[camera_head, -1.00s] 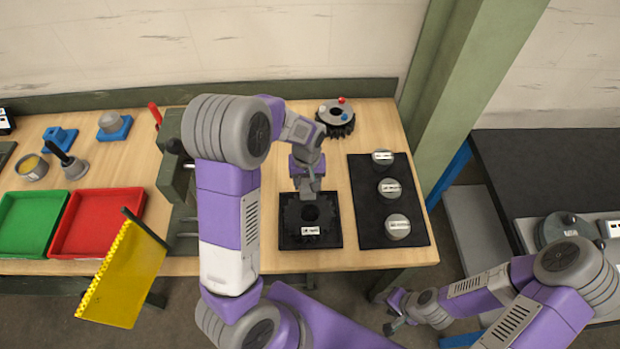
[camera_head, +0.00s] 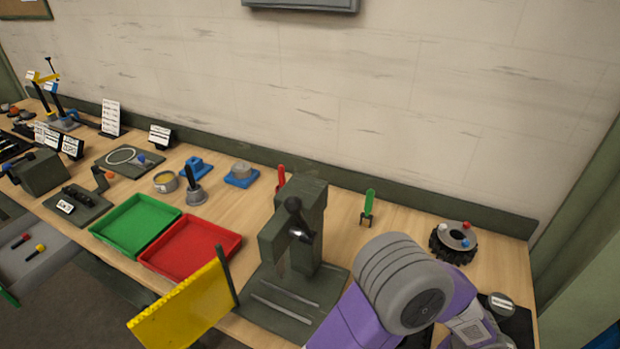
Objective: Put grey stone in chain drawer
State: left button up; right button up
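A round grey piece (camera_head: 241,169) sits on a blue base at the back of the bench; it may be the grey stone, but I cannot tell for sure. An open grey drawer (camera_head: 62,268) shows at the lower left, with a red-handled and a yellow-handled item in it; I cannot read any label naming it the chain drawer.
A green tray (camera_head: 138,203) and a red tray (camera_head: 168,272) stand mid-bench. A toothed wheel (camera_head: 436,243) lies at the back right.

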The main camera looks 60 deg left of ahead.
aim_at(30, 246)
jog(key=k, duration=1.65)
jog(key=u, duration=4)
jog(key=i, duration=3.8)
jog(key=z, duration=2.25)
